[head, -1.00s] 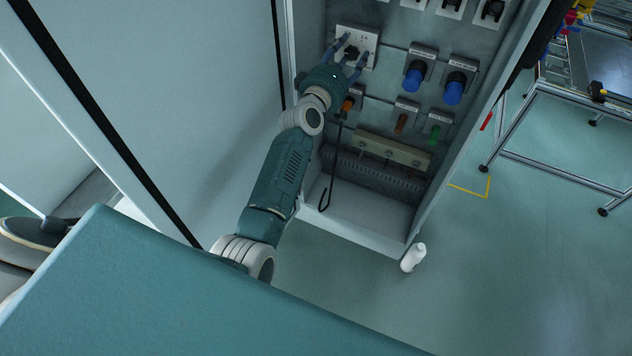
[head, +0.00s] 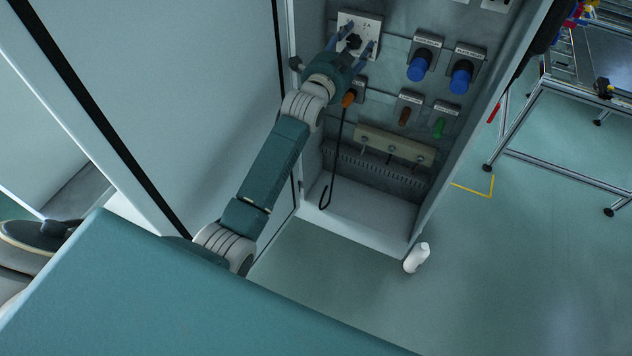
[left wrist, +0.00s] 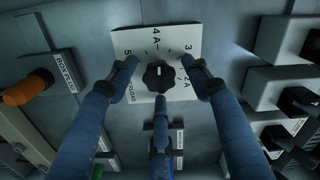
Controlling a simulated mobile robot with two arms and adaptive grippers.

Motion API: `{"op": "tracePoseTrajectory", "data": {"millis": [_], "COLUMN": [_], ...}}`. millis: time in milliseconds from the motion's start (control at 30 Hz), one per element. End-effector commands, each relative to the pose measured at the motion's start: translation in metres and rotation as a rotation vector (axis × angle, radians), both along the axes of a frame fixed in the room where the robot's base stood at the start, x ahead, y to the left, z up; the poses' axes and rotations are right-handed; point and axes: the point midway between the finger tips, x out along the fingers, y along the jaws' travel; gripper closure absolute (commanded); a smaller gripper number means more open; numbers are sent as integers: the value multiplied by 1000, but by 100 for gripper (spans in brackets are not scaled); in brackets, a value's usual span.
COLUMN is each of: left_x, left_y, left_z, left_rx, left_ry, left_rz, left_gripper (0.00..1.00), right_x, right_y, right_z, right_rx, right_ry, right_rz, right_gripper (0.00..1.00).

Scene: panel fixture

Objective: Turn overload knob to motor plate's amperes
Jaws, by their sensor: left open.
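The black overload knob (head: 353,42) sits on a white dial plate (head: 374,24) high on the cabinet's back panel. In the left wrist view the knob (left wrist: 159,76) carries a short white mark, and the dial plate (left wrist: 128,42) shows 2 A, 3, 4 A and 5. My left gripper (left wrist: 160,64) has blue fingers spread on either side of the knob, with a third finger below it. The fingers look apart from the knob; exact contact cannot be told. My right gripper is not in view. No readable motor plate shows.
Two blue knobs (head: 418,71) sit to the right, with an orange knob (head: 348,99), a brown one (head: 404,116) and a green one (head: 439,128) lower. A black hooked rod (head: 334,170) hangs below.

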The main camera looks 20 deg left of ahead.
Motion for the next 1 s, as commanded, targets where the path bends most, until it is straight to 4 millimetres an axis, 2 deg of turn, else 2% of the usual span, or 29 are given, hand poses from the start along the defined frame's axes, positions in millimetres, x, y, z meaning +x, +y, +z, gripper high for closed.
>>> {"op": "tracePoseTrajectory", "data": {"millis": [533, 1000], "left_x": [-110, -107], "left_y": [3, 2], "left_z": [-2, -96], "left_rx": [20, -74], "left_ry": [-1, 147], "left_rz": [-1, 4], "left_gripper": [51, 51], "right_x": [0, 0], "right_y": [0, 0], "right_z": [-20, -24], "right_rx": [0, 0], "right_ry": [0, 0], "right_rz": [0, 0], "right_gripper": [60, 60]}}
